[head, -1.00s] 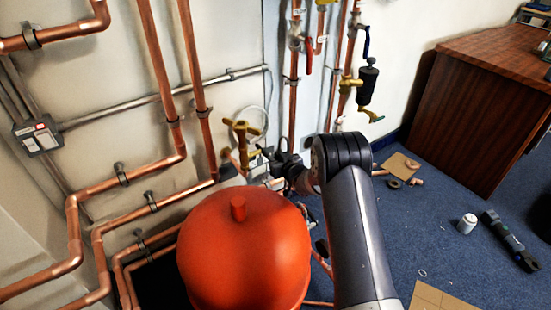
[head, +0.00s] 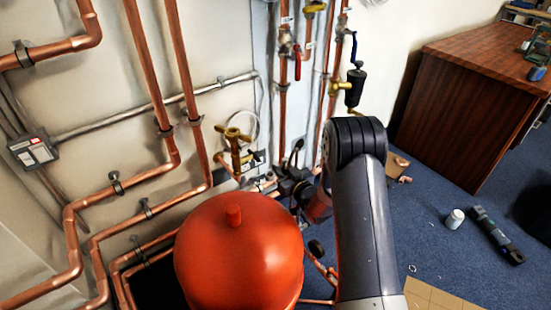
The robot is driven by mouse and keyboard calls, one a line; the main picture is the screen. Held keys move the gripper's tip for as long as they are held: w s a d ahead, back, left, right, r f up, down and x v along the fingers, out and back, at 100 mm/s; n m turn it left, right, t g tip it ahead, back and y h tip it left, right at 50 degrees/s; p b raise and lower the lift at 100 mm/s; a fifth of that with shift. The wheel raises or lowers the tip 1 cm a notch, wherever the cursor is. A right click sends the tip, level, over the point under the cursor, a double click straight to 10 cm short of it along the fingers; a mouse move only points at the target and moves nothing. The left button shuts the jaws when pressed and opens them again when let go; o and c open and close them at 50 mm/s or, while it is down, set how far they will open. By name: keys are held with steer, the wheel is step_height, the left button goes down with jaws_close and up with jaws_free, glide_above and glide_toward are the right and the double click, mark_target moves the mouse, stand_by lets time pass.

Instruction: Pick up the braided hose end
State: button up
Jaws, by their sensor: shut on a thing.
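My gripper (head: 282,160) is small and dark in the head view, behind the red tank (head: 238,250) and left of my wrist. It points toward the pipework at the wall. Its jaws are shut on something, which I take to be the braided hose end. The hose end itself is too small and too hidden among the jaws and fittings to make out clearly. My arm covers part of the area to the right.
A brass valve (head: 234,140) on a copper pipe stands just left of my gripper. Vertical pipes with a red-handled valve (head: 297,61) rise behind it. A white can (head: 455,219) and a dark tool (head: 496,234) lie on the open blue floor right.

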steer(key=s+d+r+g+h+p, duration=0.1)
steer(key=s+d+r+g+p, duration=0.1)
steer(key=s, duration=0.9)
steer(key=shift+s+d+g+p, duration=0.2)
steer(key=shift+d+g+p, duration=0.3)
steer(key=shift+d+p, duration=0.95)
steer(key=shift+d+h+b, duration=0.3)
steer(key=shift+d+b, duration=0.1)
steer(key=shift+b, duration=0.05)
steer(key=shift+r, duration=0.15)
steer(key=shift+r+p, duration=1.45)
steer(key=shift+r, duration=0.7)
